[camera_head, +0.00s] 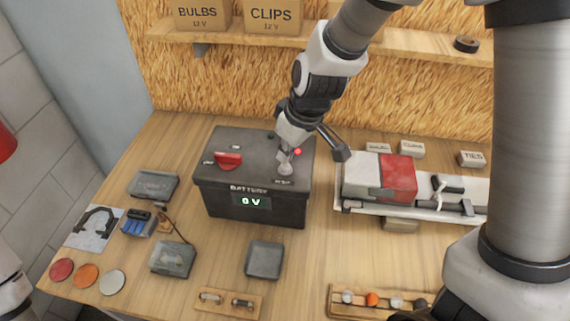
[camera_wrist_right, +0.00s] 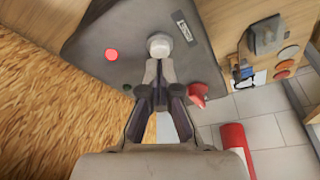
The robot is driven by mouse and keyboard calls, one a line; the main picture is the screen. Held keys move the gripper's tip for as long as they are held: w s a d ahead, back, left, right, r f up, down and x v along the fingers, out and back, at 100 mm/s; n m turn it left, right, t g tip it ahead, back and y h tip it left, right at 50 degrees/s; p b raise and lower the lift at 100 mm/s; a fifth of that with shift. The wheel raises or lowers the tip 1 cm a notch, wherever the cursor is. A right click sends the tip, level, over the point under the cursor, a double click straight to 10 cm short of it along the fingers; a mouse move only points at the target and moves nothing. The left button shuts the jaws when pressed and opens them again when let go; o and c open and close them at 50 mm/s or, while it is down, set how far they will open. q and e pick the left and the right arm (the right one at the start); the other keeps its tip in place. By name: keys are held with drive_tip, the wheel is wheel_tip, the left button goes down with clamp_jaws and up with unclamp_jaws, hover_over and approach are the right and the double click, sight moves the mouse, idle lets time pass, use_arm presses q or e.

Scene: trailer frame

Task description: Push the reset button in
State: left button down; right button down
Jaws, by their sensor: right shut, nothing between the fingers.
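The dark battery box (camera_head: 255,178) stands on the bench, with a lit display (camera_head: 251,201) reading 0 V. A pale round button (camera_head: 286,169) sits on its top near the front right, beside a small label too blurred to read surely. It shows as a white knob in the right wrist view (camera_wrist_right: 159,45). My right gripper (camera_head: 286,155) is shut and empty, its tips (camera_wrist_right: 157,64) right at the button; I cannot tell whether they touch. A red light (camera_head: 298,151) and a red switch (camera_head: 228,160) are on the same top. My left gripper is not in view.
A white tray (camera_head: 345,206) with a red and grey block (camera_head: 394,177) stands right of the battery. Small dark boxes (camera_head: 264,259) and coloured discs (camera_head: 86,275) lie in front and left. A shelf (camera_head: 225,40) with cartons runs along the back wall.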

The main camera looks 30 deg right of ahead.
sight(286, 166)
drive_tip(key=shift+f+b, duration=1.05)
drive_tip(key=shift+f, duration=0.05)
idle(0.3)
wheel_tip(286, 166, up, 7)
drive_tip(key=p, duration=0.6)
drive_tip(key=shift+r, duration=0.1)
drive_tip(key=shift+s, duration=0.1)
idle(0.5)
